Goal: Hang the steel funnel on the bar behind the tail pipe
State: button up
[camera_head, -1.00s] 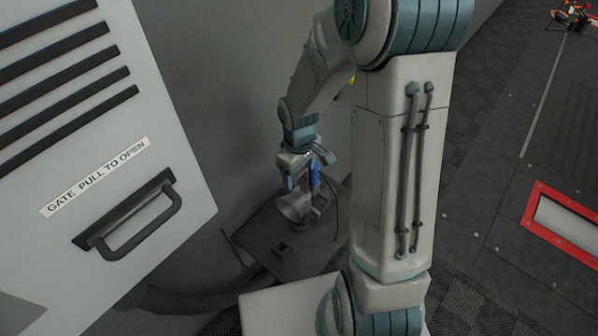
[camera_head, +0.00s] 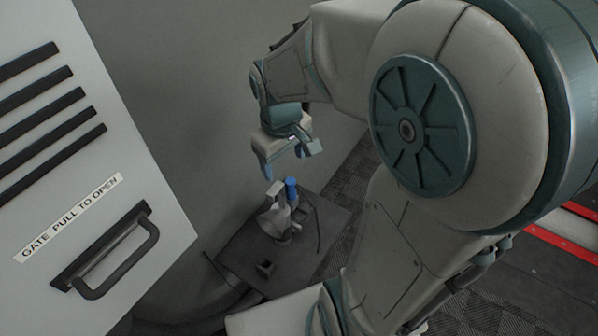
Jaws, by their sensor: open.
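The steel funnel (camera_head: 273,222) appears as a grey cone shape low on a dark flat plate (camera_head: 238,251), its wide mouth facing the lower left. It is crowded against a small fixture with a blue upright part (camera_head: 291,190), so I cannot tell whether it hangs or rests. My gripper (camera_head: 284,167) is open and empty above the funnel, fingers pointing down, with a gap between. I cannot make out the bar. A dark pipe or hose at the lower left may be the tail pipe, but this is unclear.
A light grey cabinet gate (camera_head: 150,190) with a dark handle (camera_head: 112,250) and the label "GATE PULL TO OPEN" stands at left. A grey wall (camera_head: 185,80) rises behind. My arm covers much of the right side. Red-edged floor parts (camera_head: 560,235) show at far right.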

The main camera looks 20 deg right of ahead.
jog(key=s+d+r+m+t, duration=0.1)
jog(key=s+r+m, duration=0.3)
jog(key=s, duration=0.4)
jog(key=shift+s+d+m+t, duration=0.15)
jog(key=shift+s+m+t, duration=0.15)
jog(key=shift+r+p, duration=0.6)
jog(key=c, duration=0.7)
jog(key=shift+s+f, duration=0.1)
jog(key=shift+s, duration=0.05)
